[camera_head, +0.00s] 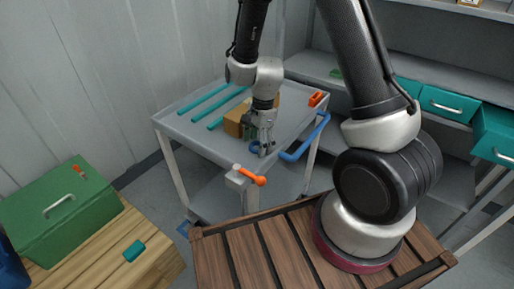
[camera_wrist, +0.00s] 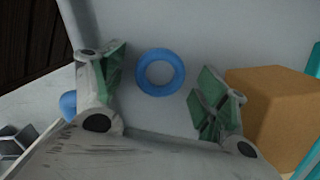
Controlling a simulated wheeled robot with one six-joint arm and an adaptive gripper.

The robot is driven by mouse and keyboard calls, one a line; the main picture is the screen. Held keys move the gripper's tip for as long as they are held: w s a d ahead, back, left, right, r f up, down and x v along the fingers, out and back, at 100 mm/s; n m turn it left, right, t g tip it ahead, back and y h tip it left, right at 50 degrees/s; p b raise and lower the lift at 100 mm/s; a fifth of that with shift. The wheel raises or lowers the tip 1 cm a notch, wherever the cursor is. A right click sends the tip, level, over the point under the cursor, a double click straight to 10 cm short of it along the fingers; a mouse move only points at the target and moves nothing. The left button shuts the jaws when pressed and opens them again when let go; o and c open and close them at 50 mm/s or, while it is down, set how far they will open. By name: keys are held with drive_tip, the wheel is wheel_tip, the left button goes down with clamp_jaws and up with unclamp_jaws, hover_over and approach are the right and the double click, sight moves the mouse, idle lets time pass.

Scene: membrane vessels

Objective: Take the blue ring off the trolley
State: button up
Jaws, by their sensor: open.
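The blue ring (camera_wrist: 160,72) lies flat on the grey trolley top, between and beyond my open fingers in the wrist view. In the head view the ring (camera_head: 255,147) shows partly, beside my fingertips near the trolley's front edge. My gripper (camera_head: 263,150) points down over the trolley (camera_head: 190,132), open and empty. In the wrist view its green-padded fingers (camera_wrist: 160,95) stand to either side of the ring, and I see no contact. The exact height of the fingertips above the trolley top is hard to tell.
A tan block (camera_wrist: 272,105) sits right of my fingers in the wrist view. Teal rods (camera_head: 208,104) and an orange piece (camera_head: 316,99) lie on the trolley. A blue handle (camera_head: 305,143) and an orange-knobbed valve (camera_head: 250,177) are at its edge. A green toolbox (camera_head: 55,205) stands left.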

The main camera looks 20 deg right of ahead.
drive_tip(key=c, duration=0.8)
drive_tip(key=shift+c, duration=0.2)
